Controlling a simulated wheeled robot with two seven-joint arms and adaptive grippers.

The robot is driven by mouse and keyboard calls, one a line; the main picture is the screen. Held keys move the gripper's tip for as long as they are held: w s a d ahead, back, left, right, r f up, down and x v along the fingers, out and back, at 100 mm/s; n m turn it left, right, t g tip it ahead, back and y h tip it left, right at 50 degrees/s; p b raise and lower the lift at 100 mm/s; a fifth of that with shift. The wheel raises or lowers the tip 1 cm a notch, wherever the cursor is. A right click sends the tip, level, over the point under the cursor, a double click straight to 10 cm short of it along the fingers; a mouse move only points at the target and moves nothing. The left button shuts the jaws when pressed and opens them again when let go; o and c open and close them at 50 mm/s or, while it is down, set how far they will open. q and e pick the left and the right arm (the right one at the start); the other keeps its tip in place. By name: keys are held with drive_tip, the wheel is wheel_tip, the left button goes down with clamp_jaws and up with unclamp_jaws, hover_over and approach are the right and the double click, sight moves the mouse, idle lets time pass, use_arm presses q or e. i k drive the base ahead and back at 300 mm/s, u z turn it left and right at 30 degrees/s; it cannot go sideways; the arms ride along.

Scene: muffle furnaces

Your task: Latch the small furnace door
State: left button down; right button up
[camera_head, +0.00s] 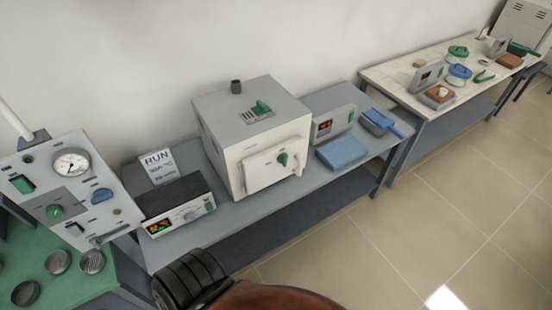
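The small furnace (212,118) is a pale grey box on the grey bench, left of the picture's middle. Its door (259,170) is a white panel on the front face, lying against it or nearly so. A green knob (283,159) sits on the door. I cannot tell whether the door is latched. A vent with a green lever (261,107) and a short dark chimney (236,86) are on top. Neither of my grippers is in view.
A control box with a lit display (182,216) stands left of the furnace, a gauge panel (45,165) farther left. A display unit (333,124), blue pad (342,152) and blue-handled scoop (383,123) lie right. A dark ribbed and brown shape fills the bottom edge.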

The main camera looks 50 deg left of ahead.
sight(283, 158)
drive_tip(key=u, duration=1.5)
